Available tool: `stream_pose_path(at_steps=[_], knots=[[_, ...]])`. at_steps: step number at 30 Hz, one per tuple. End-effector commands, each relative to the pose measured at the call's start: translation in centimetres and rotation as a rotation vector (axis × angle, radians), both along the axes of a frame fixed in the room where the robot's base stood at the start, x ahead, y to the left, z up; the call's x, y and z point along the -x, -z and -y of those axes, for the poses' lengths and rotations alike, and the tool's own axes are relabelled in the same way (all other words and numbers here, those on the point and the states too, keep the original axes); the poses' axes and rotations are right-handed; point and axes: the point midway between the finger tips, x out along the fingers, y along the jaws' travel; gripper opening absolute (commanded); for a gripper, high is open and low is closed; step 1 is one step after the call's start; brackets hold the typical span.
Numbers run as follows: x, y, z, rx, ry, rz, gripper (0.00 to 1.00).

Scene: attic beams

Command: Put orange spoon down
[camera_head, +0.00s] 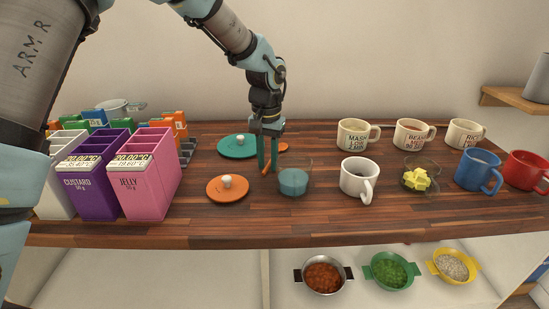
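The orange spoon (266,169) shows as a small tilted strip of orange low by my fingertips, left of a glass cup of teal contents (293,180). Much of the spoon is hidden or too small to make out. My gripper (268,165) points straight down just above the wooden counter, with its two teal fingers close to the spoon. A narrow gap shows between the fingers. I cannot tell whether they grip the spoon or whether it touches the counter.
An orange lid (227,187) and a teal lid (238,146) lie left of my gripper. Purple (86,185) and pink (144,182) bins stand further left. A white mug (359,178) and several others stand right. The counter's front strip (240,225) is clear.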

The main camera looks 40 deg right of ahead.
Motion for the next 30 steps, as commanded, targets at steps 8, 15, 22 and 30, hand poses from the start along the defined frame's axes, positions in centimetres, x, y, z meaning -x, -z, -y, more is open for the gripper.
stream_pose_path(at_steps=[8,15,22,30], knots=[[0.0,0.0,0.0,0.0,0.0,0.0,0.0],[0.0,0.0,0.0,0.0,0.0,0.0,0.0],[0.0,0.0,0.0,0.0,0.0,0.0,0.0],[-0.1,-2.3,0.1,0.004,-0.001,0.002,0.0]])
